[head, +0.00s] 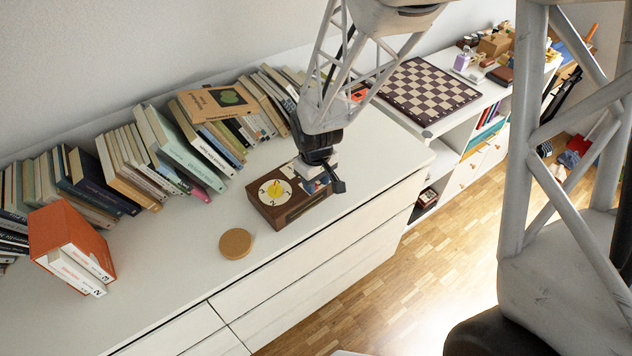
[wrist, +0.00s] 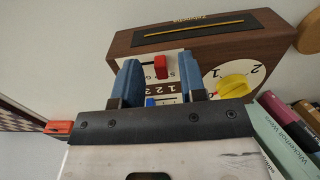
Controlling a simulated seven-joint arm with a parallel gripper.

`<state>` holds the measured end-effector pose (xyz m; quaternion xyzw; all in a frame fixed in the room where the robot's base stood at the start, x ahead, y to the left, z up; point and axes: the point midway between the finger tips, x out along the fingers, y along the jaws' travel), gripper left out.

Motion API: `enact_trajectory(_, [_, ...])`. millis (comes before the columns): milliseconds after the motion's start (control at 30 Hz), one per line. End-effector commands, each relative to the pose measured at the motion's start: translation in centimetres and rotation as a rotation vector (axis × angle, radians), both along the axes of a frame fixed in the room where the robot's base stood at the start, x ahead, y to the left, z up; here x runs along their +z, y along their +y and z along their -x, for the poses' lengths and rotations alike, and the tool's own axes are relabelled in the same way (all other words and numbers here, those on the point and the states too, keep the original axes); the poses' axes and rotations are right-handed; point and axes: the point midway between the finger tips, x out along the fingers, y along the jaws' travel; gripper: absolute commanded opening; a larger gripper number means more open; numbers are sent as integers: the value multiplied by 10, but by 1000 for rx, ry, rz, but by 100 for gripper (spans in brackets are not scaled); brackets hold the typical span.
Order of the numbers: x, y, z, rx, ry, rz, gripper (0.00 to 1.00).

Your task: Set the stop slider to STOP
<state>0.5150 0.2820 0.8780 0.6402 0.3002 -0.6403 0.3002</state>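A brown wooden box (head: 302,209) sits on the white cabinet top, with a yellow dial (head: 277,191) on its pale face. In the wrist view the box (wrist: 210,48) shows a long slot on its far side, the yellow dial (wrist: 234,86) at right, a red slider (wrist: 161,67) and a blue slider (wrist: 150,102). Partly covered letters and numbers are printed beside the sliders; which label the red slider stands at is unclear. My gripper (wrist: 159,62) is open, its two blue fingers apart on either side of the red slider. Contact cannot be told. In the head view my gripper (head: 318,172) is over the box's right part.
Rows of books (head: 170,150) stand behind the box along the wall. A round wooden disc (head: 236,243) lies in front, and an orange book box (head: 70,240) stands at left. A chessboard (head: 428,90) lies further right. The cabinet top right of the box is clear.

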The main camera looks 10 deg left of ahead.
Motion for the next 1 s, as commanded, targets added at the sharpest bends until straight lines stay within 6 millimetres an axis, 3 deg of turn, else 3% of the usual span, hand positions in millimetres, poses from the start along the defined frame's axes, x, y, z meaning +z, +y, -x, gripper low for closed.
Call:
enact_trajectory(600, [61,0,0,0,-2,-1,38])
enact_trajectory(1000, [72,0,0,0,-1,-1,38])
